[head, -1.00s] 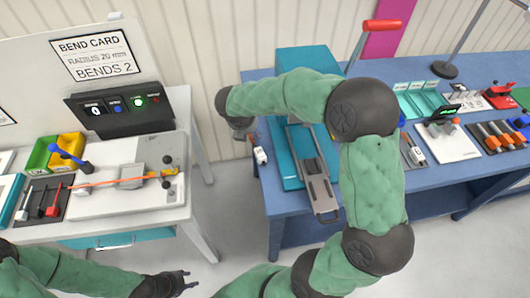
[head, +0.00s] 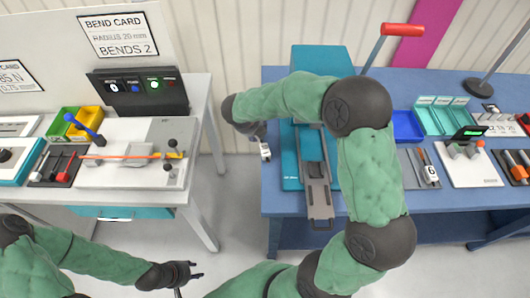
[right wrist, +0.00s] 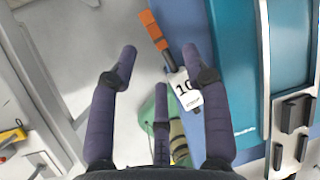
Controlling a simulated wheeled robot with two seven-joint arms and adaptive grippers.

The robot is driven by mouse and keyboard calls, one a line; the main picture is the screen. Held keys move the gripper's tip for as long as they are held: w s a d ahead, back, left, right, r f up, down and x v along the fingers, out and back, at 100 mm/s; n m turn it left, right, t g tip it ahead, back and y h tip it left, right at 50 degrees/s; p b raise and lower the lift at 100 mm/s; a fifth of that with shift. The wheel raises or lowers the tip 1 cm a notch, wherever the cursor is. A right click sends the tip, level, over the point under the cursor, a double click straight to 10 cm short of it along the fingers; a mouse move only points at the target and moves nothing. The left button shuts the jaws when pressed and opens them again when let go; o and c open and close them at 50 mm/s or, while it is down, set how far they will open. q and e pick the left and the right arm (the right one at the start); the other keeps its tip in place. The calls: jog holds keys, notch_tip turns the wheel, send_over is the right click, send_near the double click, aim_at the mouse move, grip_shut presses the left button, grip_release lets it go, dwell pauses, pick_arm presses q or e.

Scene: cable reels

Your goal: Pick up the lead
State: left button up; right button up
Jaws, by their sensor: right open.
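An orange lead (head: 120,157) lies straight across the white bending bench at the left in the head view, passing the grey clamp block. My left gripper (head: 196,270) is in front of that bench, low over the floor, with its fingers apart and empty. My right gripper (right wrist: 160,62) is open and empty in the right wrist view. A white tag marked 10 (right wrist: 187,92) with an orange-handled piece (right wrist: 153,30) lies at the blue bench's edge, beyond the fingers and toward the right one. The tag also shows in the head view (head: 265,152), just below my right wrist.
A teal machine with a grey slide (head: 319,190) stands on the blue bench (head: 450,195) beside the tag. My right arm hides part of it. Blue and teal trays (head: 437,116) stand further right. A floor gap separates the two benches.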

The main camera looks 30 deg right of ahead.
jog(key=b+x, duration=0.2)
jog(key=x, duration=0.4)
jog(key=shift+w+a+f, duration=0.2)
jog(key=shift+f, duration=0.1)
grip_shut()
